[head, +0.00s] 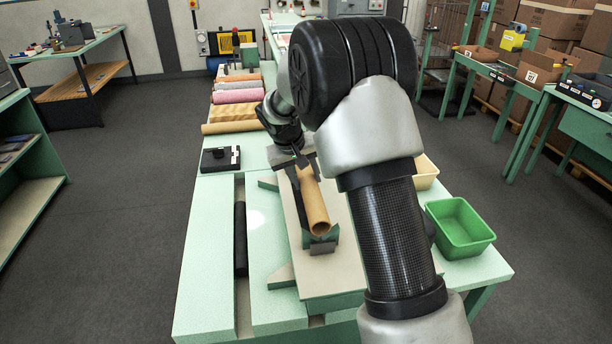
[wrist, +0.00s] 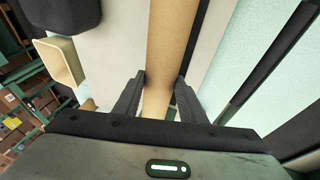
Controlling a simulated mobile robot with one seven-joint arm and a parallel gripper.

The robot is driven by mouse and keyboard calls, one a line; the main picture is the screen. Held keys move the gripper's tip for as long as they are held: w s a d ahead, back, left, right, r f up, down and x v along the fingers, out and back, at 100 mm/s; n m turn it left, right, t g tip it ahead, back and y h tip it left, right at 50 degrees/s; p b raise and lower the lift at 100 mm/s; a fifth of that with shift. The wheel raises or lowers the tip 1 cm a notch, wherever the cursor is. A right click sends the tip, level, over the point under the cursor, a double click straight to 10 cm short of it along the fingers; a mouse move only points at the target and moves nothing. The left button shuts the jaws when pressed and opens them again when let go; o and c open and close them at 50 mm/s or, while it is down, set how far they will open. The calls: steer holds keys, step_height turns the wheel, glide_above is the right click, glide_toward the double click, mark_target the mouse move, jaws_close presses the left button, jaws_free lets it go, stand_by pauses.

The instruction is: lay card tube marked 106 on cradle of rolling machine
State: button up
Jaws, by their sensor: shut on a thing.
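A tan card tube (head: 314,205) lies lengthwise along the bench in the head view, its hollow end toward me. No number is readable on it. My gripper (head: 297,163) is shut on its far part; the arm partly hides the hold. In the wrist view the fingers (wrist: 160,80) stand on both sides of the tube (wrist: 174,35). A grey-green support (head: 324,244), perhaps the cradle, shows under the tube's near end; I cannot tell whether they touch. A dark roller (head: 240,240) lies in a slot of the green bench, left of the tube.
Several rolls (head: 236,112) lie across the bench at the back left. A black box (head: 220,159) stands at its left edge. A green bin (head: 460,228) and a cream bin (head: 425,172) stand to the right. My arm hides the bench's middle right.

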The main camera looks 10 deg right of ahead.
steer(key=shift+f, duration=0.1)
steer(key=o, duration=1.2)
steer(key=v, duration=1.7)
steer(key=shift+s, duration=0.1)
steer(key=shift+r, duration=0.25)
